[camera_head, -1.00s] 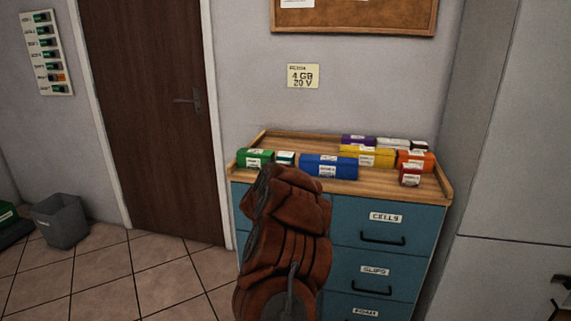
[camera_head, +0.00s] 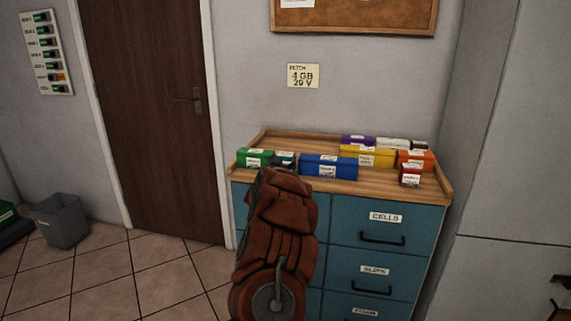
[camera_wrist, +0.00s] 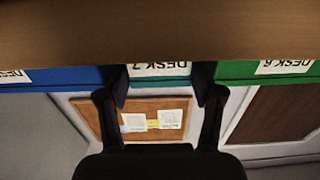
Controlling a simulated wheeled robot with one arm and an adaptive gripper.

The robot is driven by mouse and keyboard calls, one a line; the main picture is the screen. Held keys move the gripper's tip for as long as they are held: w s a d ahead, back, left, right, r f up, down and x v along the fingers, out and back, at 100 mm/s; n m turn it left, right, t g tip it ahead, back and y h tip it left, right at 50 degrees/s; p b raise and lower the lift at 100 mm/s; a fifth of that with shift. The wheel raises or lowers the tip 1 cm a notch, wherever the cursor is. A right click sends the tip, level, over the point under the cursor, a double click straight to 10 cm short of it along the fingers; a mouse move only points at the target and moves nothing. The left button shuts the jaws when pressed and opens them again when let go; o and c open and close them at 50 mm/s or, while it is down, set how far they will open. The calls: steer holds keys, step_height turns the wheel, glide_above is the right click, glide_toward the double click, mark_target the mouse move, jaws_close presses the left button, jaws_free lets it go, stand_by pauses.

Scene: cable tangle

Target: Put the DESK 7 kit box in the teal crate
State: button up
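The DESK 7 kit box (camera_head: 286,157) is a small teal-green box with a white label on the wooden cabinet top, between a green box and a blue box. In the wrist view the DESK 7 box (camera_wrist: 160,74) shows upside down, centred between my fingers. My gripper (camera_wrist: 159,92) is open, one finger to each side, with small gaps between the fingers and the box. Whether the fingertips reach alongside it or stop short is unclear. In the head view my arm hides most of the gripper near the box. I see no clear teal crate.
The green DESK 6 box (camera_wrist: 268,70) and the blue box (camera_wrist: 60,77) stand close on either side. Yellow (camera_head: 377,157), orange and other boxes fill the right of the top (camera_head: 385,184).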

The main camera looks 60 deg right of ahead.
steer(key=c, duration=0.6)
steer(key=shift+r, duration=0.1)
step_height(320, 180, up, 10)
steer(key=shift+f+p, duration=0.1)
steer(key=shift+p, duration=0.4)
